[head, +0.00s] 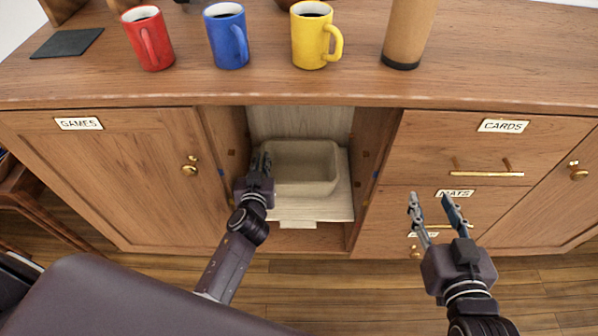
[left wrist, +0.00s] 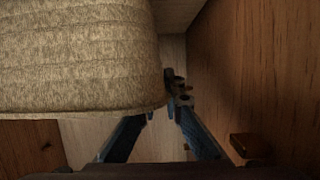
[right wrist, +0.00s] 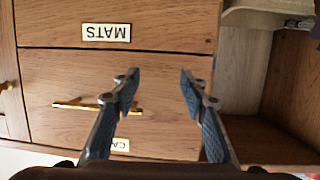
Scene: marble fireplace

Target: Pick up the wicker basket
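The wicker basket (head: 310,167), a beige open box with rounded corners, sits in the open cubby of the wooden cabinet. Its ribbed outer wall fills the upper left of the left wrist view (left wrist: 75,60). My left gripper (head: 261,163) is at the basket's left wall, its fingers close together on either side of that wall. In the left wrist view (left wrist: 165,100), one fingertip is hidden behind the basket and the other lies against its edge. My right gripper (head: 430,205) is open and empty in front of the MATS drawer; it shows in the right wrist view (right wrist: 158,85).
The cubby's side panels (head: 375,165) stand close on both sides of the basket. Red (head: 147,40), blue (head: 226,38) and yellow (head: 311,38) mugs and a brown tumbler (head: 408,30) stand on the cabinet top. Brass handles (head: 487,173) stick out at the right.

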